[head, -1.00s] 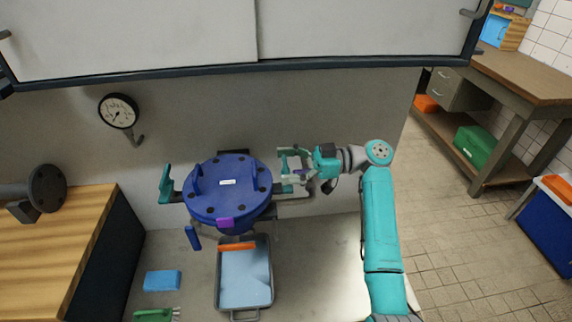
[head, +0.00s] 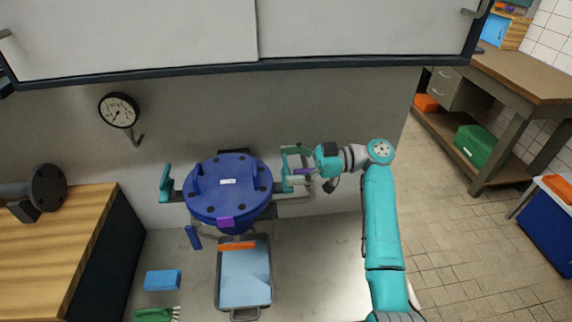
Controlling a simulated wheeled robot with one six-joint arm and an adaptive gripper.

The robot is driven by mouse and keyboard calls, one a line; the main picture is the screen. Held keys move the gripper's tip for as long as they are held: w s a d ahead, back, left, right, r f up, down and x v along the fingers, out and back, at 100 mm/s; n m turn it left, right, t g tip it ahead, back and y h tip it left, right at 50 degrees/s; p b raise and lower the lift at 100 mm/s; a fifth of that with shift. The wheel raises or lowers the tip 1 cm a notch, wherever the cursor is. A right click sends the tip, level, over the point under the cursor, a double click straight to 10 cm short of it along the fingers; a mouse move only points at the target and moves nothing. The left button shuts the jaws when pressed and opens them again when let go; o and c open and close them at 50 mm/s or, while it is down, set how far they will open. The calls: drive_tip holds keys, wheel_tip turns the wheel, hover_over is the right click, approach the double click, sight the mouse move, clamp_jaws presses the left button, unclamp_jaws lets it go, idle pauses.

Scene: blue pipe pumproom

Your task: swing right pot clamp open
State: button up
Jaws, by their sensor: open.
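The blue round pot (head: 228,192) has a bolted flat lid with two raised blue lugs and a purple block on its front edge. The right pot clamp (head: 296,194) shows as a grey arm at the pot's right side, with pale green parts above it. My gripper (head: 299,166) comes in from the right and is open around or beside these upper parts. A small purple piece shows by the fingers. Fingers and clamp overlap, so I cannot tell whether they touch. The left pot clamp (head: 166,184), with its upright teal handle, sits at the pot's left side.
Below the pot lie a grey tray (head: 244,310) with an orange block, a blue block (head: 162,280) and a green brush (head: 155,314). A white cabinet (head: 360,30) hangs above. A pressure gauge (head: 119,110) is on the wall. Floor at right is open.

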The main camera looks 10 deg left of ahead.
drive_tip(key=v, duration=1.1)
drive_tip(key=shift+d, duration=0.25)
drive_tip(key=shift+w+d, duration=0.1)
